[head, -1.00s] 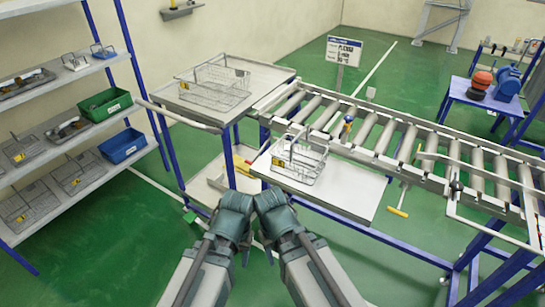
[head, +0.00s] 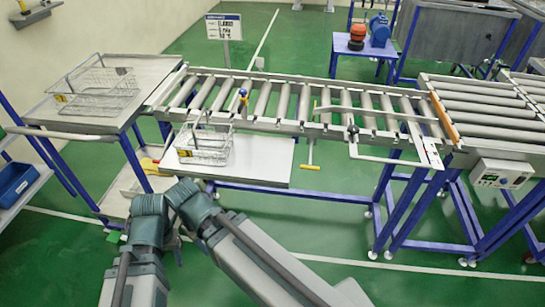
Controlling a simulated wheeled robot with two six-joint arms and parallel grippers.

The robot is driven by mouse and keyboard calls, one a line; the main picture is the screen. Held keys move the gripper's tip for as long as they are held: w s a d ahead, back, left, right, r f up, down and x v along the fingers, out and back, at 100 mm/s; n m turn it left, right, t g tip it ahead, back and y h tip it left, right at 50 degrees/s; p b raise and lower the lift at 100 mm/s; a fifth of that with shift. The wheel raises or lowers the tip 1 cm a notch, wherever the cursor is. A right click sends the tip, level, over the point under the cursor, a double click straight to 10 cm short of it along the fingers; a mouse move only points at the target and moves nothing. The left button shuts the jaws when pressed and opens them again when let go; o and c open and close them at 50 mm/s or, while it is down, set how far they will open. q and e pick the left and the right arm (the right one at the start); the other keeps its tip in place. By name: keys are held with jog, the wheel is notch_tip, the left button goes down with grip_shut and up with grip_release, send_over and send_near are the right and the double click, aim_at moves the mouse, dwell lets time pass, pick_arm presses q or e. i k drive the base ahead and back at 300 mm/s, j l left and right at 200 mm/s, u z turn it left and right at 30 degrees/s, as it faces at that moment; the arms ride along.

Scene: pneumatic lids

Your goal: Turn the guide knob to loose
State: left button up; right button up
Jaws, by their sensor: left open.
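The guide knob (head: 352,130) is a small black knob at the guide rail (head: 375,110) on the near side of the roller conveyor, right of centre in the head view. Its setting is too small to read. My left gripper (head: 177,250) is low at the left, mostly hidden by my own wrist, open and far from the knob. My right arm (head: 245,250) is folded beside it, and its jaws are hidden. Neither arm touches the knob.
A wire basket (head: 203,148) stands on the low shelf (head: 265,165) before the conveyor (head: 270,100). Another basket (head: 98,90) is on the left table (head: 130,115). A wider roller section (head: 485,110) and a control box (head: 502,173) are at the right.

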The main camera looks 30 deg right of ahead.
aim_at(353, 129)
jog(key=z, duration=1.65)
